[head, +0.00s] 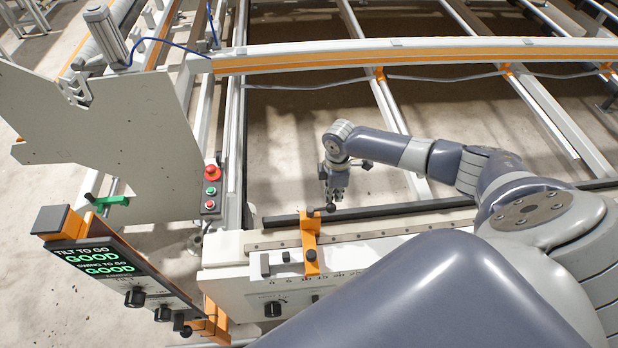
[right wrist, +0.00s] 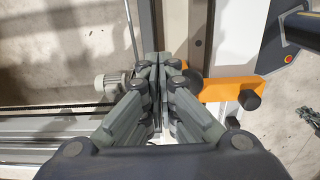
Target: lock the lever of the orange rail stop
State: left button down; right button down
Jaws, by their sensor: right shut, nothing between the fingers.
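The orange rail stop (head: 309,238) sits upright on the pale rail with the number scale. A black knob (head: 312,255) is on its front face. A dark round end (head: 331,208) shows at the stop's upper right, by my right gripper (head: 334,196); I cannot tell whether it is the lever's knob. In the right wrist view the right gripper (right wrist: 160,72) is shut and empty. The orange stop (right wrist: 222,89) lies just right of its fingertips, with a black knob (right wrist: 250,100) farther right. The fingers partly hide the stop's near end; touching or apart is unclear.
A display panel (head: 100,262) reading GOOD twice stands at the left, with dark knobs. A button box (head: 211,188) and large grey plate (head: 110,140) stand behind it. A long orange-striped beam (head: 420,57) crosses the back. Open floor shows between the rails.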

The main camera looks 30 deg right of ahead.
notch_tip(320, 180, up, 7)
jog(key=w, duration=0.1)
jog(key=shift+w+d+p, duration=0.15)
jog(key=shift+d+p, duration=0.15)
jog(key=shift+d, duration=0.05)
jog(key=shift+f, duration=0.15)
dwell(0.5)
